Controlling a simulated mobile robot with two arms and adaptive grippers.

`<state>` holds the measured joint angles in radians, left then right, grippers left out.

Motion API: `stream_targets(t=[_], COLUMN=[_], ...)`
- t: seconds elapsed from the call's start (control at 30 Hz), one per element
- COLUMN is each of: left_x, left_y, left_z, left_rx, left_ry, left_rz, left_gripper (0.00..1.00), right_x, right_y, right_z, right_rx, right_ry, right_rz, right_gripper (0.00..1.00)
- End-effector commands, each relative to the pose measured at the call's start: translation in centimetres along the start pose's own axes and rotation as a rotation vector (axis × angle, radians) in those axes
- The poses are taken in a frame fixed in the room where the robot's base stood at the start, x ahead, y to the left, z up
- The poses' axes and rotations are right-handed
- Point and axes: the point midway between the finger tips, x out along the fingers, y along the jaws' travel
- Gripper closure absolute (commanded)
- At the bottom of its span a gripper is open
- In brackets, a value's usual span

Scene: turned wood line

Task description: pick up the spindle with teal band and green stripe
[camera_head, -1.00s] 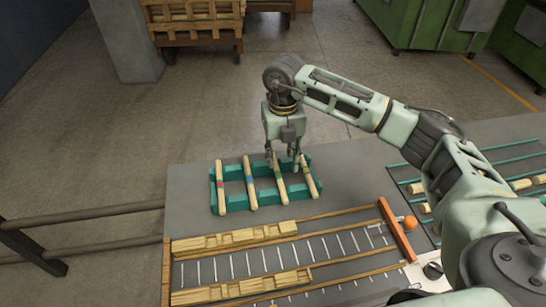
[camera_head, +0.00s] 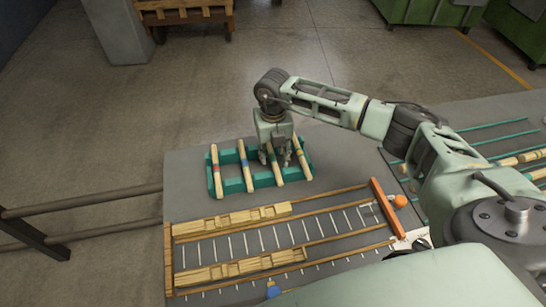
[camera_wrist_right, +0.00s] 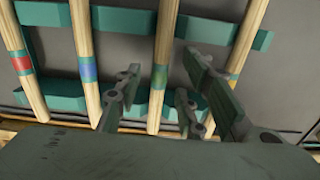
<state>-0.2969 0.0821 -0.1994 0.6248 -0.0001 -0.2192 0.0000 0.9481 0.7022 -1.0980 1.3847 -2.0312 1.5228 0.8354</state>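The spindle with teal band and green stripe (camera_wrist_right: 160,75) is the third from the left of the pale wooden spindles lying across a teal rack (camera_head: 233,186). In the head view its near end (camera_head: 279,179) shows below my right gripper (camera_head: 274,160); its middle is largely hidden there. In the right wrist view my right gripper (camera_wrist_right: 162,100) is open, with one finger left of this spindle and two to its right. The fingers look apart from it; their height above it is hard to tell. My left gripper is not in view.
Neighbouring spindles carry a red stripe (camera_wrist_right: 21,63), a blue stripe (camera_wrist_right: 88,71) and a yellowish stripe (camera_wrist_right: 232,77), close on both sides. A wooden-railed track (camera_head: 290,240) with an orange end bar (camera_head: 388,206) lies nearer. More spindles (camera_head: 520,158) lie at right.

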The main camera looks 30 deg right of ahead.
Motion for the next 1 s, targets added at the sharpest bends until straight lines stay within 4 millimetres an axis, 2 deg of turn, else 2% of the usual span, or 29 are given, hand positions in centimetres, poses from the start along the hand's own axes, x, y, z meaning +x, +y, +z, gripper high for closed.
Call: stream_targets(t=[0.07,0.47,0.83,1.0], left_x=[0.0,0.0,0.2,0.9], left_y=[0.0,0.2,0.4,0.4], left_z=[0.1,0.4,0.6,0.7], left_rx=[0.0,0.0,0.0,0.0], left_ry=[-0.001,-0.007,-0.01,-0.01], left_rz=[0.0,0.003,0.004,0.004], left_gripper=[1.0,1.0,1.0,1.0], right_x=[0.0,0.0,-0.2,-1.5], right_y=[0.0,0.0,0.0,0.0], right_z=[0.0,0.0,0.0,0.1], right_rx=[0.0,0.0,0.0,0.0], right_ry=[0.0,0.0,-0.001,-0.004], right_rz=[0.0,0.0,0.001,0.001], right_gripper=[0.65,1.0,1.0,1.0])
